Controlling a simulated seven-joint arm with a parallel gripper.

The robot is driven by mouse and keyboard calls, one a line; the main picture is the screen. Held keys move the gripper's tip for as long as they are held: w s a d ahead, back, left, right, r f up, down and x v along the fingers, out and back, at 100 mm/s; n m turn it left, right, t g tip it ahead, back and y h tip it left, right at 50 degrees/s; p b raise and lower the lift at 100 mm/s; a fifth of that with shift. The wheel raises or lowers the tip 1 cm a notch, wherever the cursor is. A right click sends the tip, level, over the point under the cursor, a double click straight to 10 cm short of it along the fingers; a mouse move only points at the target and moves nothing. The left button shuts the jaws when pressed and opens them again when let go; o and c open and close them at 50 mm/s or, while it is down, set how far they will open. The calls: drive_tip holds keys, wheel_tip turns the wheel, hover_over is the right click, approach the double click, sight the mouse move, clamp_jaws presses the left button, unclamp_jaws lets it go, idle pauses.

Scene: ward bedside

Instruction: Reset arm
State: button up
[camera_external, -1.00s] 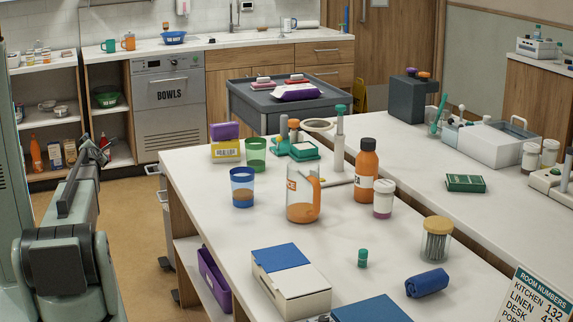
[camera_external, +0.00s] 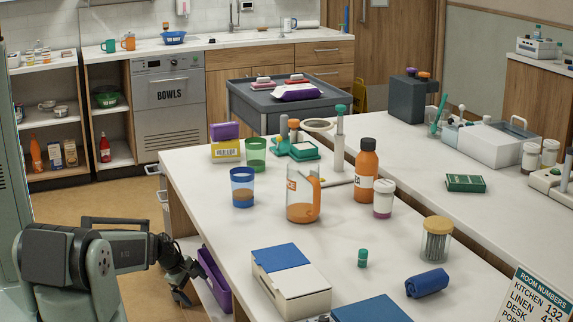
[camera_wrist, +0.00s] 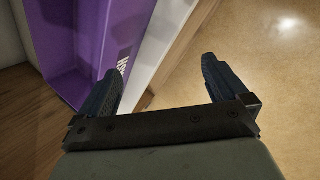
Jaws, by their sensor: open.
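My gripper (camera_external: 186,281) is low at the left side of the near table, beside the purple bin (camera_external: 215,278) on the shelf under the tabletop. In the wrist view my gripper (camera_wrist: 165,82) shows two dark fingers spread apart with nothing between them. The purple bin (camera_wrist: 72,50) lies ahead and to the left there, with part of a white label on its wall. The left fingertip overlaps the bin in the picture; I cannot tell whether they touch.
The table (camera_external: 222,218) holds a jug (camera_external: 302,200), cups, an orange bottle (camera_external: 367,172) and a box (camera_external: 290,280) near its left edge. The tan floor (camera_wrist: 240,60) to the right of the bin is clear. Open shelves (camera_external: 50,120) stand behind.

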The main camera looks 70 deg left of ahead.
drive_tip(key=s+d+f+m+g+h, duration=0.2)
drive_tip(key=d+f, duration=0.1)
drive_tip(key=d, duration=0.8)
drive_tip(key=s+d+f+m+g+h, duration=0.1)
drive_tip(key=s+d+f+m+h, duration=0.15)
drive_tip(key=d, duration=0.85)
drive_tip(key=s+d+f+m+g+h, duration=0.2)
drive_tip(key=d+f+h, duration=0.1)
drive_tip(key=d, duration=0.8)
drive_tip(key=w+d+r+g+h, duration=0.1)
drive_tip(key=d+h, duration=0.1)
drive_tip(key=d, duration=0.6)
drive_tip(key=w+d+r+g+h, duration=0.1)
drive_tip(key=d+r+h, duration=0.1)
drive_tip(key=d, duration=0.6)
drive_tip(key=s+a+f+m+g+y, duration=0.1)
drive_tip(key=s+f+m+g+y, duration=0.1)
drive_tip(key=m, duration=0.7)
drive_tip(key=s+f+m+g+y, duration=0.3)
drive_tip(key=s+f+m+y, duration=0.1)
drive_tip(key=s+m+y, duration=0.3)
drive_tip(key=shift+s+a+m, duration=0.15)
drive_tip(key=shift+a+m, duration=0.2)
drive_tip(key=shift+m, duration=0.7)
drive_tip(key=shift+y, duration=0.25)
